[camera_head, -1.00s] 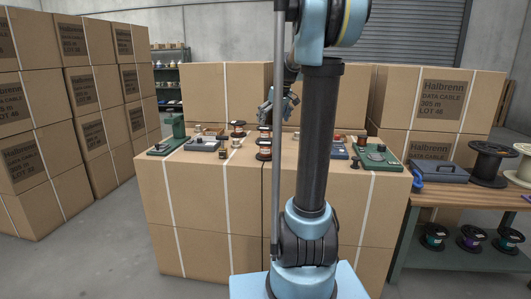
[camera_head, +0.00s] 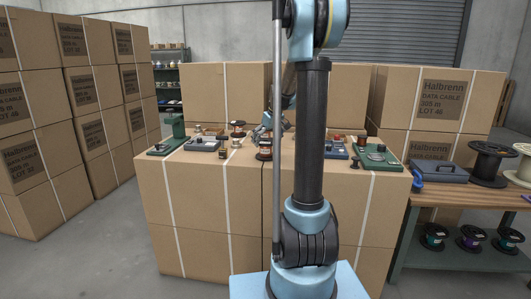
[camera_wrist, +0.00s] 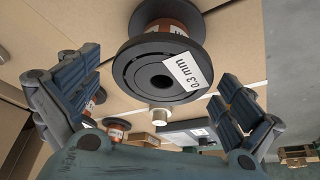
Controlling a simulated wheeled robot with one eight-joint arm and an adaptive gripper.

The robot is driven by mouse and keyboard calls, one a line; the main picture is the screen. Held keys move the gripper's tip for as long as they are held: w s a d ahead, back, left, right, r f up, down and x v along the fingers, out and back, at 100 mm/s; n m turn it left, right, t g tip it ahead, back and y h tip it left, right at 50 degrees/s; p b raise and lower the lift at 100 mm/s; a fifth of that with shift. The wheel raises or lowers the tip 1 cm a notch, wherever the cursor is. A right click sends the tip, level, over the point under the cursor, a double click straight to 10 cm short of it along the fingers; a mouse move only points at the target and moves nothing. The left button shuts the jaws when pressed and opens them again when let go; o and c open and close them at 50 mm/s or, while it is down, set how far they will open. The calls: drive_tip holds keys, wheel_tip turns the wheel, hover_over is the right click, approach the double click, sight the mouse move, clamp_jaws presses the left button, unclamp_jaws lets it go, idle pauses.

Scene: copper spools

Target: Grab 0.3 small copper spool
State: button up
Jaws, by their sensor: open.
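A copper spool (camera_wrist: 170,24) with black flanges and a white "0.3 mm" label fills the upper middle of the wrist view. The labelled flange faces the camera. My gripper (camera_wrist: 158,78) is open, with one finger on each side of this spool and visible gaps to it. In the head view my gripper (camera_head: 265,131) is low over the carton-top surface, at a group of copper spools (camera_head: 264,153). It hides part of that group, and I cannot tell there which one carries the label.
Another copper spool (camera_wrist: 115,128) and a small metal cylinder (camera_wrist: 159,115) lie beyond in the wrist view.

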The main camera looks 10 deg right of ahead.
sight(264, 148)
drive_tip(key=shift+x, duration=2.6)
drive_tip(key=shift+s, duration=0.1)
drive_tip(key=c, duration=1.7)
drive_tip(key=shift+c, duration=0.5)
